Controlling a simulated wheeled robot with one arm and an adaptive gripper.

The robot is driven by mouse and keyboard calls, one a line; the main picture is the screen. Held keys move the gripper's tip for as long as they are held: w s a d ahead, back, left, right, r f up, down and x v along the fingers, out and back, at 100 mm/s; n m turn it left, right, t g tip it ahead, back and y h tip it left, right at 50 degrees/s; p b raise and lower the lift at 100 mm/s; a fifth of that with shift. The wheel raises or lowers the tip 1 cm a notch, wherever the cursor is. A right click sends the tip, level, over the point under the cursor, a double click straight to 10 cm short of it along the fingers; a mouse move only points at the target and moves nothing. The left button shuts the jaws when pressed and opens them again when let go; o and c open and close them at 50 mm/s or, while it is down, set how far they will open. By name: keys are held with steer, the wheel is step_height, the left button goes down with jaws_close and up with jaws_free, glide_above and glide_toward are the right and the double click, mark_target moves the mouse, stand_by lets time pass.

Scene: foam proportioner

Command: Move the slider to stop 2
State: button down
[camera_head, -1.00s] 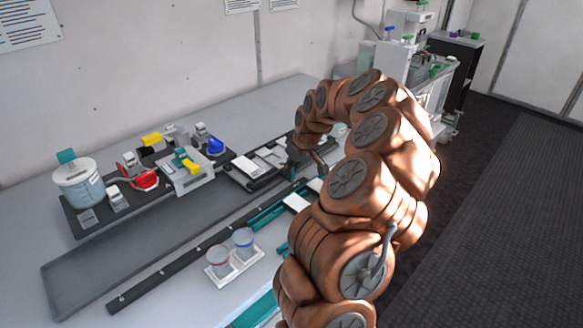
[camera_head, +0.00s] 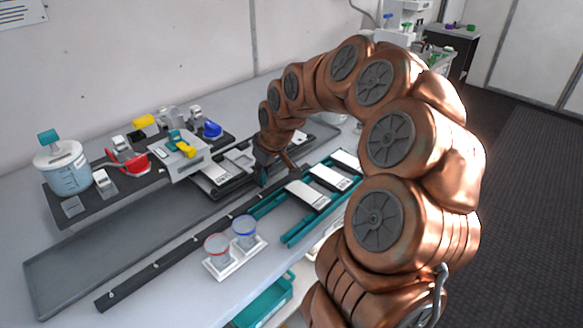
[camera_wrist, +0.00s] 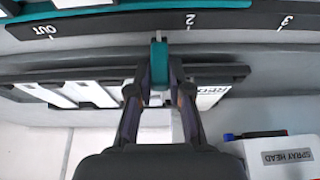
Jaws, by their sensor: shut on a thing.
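The slider is a black tray (camera_head: 213,177) carrying white blocks, on the bench beside a dark rail (camera_head: 150,272). In the wrist view, the slider's teal upright handle (camera_wrist: 158,66) stands between the fingers of my gripper (camera_wrist: 158,88), which are shut on it. The rail also crosses the top of the wrist view (camera_wrist: 105,28), with marks OUT, 2 and 3. A small pale pointer above the handle lies between OUT and 2, a little left of the 2 mark (camera_wrist: 190,20). In the head view my gripper (camera_head: 270,172) points down at the slider's right part, fingertips partly hidden.
A teal rack (camera_head: 266,206) with white blocks lies on the rail's near side. A cup holder (camera_head: 236,259) with two cups stands in front. A jar (camera_head: 66,168) and valves stand at back left.

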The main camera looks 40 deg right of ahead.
steer(key=shift+s+a+r, duration=0.15)
steer(key=shift+a, duration=1.4)
steer(key=c, duration=1.1)
jaws_free()
steer(key=v, duration=1.2)
